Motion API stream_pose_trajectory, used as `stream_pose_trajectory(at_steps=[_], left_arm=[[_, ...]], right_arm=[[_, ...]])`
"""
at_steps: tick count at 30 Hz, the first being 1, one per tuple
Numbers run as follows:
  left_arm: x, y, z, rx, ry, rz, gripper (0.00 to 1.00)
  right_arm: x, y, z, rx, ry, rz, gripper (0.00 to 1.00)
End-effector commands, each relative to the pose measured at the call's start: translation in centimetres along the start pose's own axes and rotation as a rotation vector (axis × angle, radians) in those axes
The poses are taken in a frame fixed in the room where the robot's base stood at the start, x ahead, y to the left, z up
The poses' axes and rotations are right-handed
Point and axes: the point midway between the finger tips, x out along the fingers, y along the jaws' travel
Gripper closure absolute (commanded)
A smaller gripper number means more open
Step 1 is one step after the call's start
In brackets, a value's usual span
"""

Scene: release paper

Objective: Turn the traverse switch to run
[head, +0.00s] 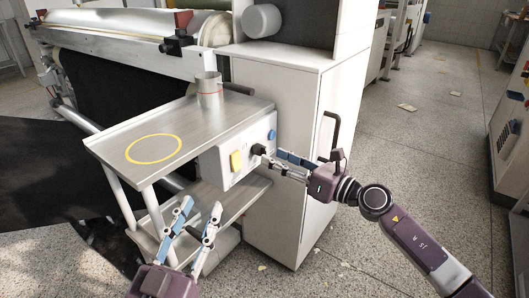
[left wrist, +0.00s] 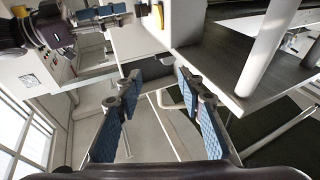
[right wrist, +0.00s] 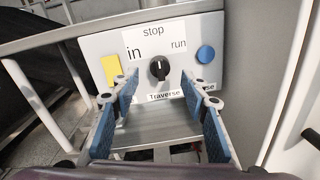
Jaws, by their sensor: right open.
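The traverse switch is a round black knob (right wrist: 160,68) on a light panel (right wrist: 100,47), with "in", "stop" and "run" printed around it. Its white mark appears to point up towards "stop". In the head view the knob (head: 258,149) shows on the box at the table's side. My right gripper (head: 275,163) is open in front of the panel. In the right wrist view its fingers (right wrist: 160,84) are spread to either side of the knob, and I see no contact. My left gripper (head: 201,204) is open and empty, low in front of the metal table; the left wrist view shows its spread fingers (left wrist: 158,76).
A yellow square (right wrist: 111,70) lies left of the knob and a blue button (right wrist: 206,54) right of it. The metal table (head: 120,136) carries a metal cup (head: 208,90). A white cabinet (head: 275,85) stands behind. The floor at right is mostly clear.

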Motion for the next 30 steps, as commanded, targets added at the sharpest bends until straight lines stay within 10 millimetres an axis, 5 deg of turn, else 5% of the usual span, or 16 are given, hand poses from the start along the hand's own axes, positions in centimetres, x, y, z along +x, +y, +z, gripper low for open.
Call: stream_pose_trajectory(at_steps=[9,20,30], left_arm=[[-0.2,0.5,-3.6,-0.006,0.17,0.009,0.65],[-0.3,0.5,-4.2,-0.007,0.197,0.01,0.65],[-0.2,0.5,-4.2,-0.007,0.196,0.01,0.65]], right_arm=[[4.2,0.1,0.0,0.004,-0.003,0.002,0.59],[4.7,0.1,0.0,0.005,-0.001,0.002,0.6],[4.7,0.1,0.0,0.005,-0.001,0.002,0.97]])
